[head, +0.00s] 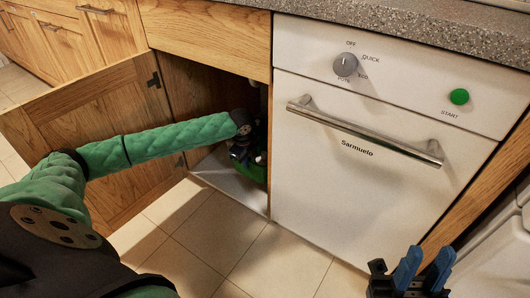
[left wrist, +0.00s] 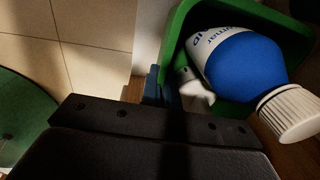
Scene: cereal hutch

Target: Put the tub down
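The green tub (head: 257,170) is inside the open cabinet, partly hidden behind my left gripper and the cabinet frame. The left wrist view shows its wall (left wrist: 176,38) close up. A blue bottle with a white cap (left wrist: 245,62) lies tilted in it, beside a smaller white item (left wrist: 194,90). My left gripper (left wrist: 163,88) has its blue fingers close together at the tub's near wall and looks shut on it. Its fingertips are mostly hidden, and I cannot tell whether the tub touches the cabinet floor. My right gripper (head: 426,264) is open and empty in front of the dishwasher.
The cabinet door (head: 100,110) stands open at the left, beneath my left arm. The pale cabinet floor (head: 228,178) shows in front of the tub. The dishwasher (head: 370,150) is shut, with its bar handle sticking out. The tiled floor (head: 270,260) is clear.

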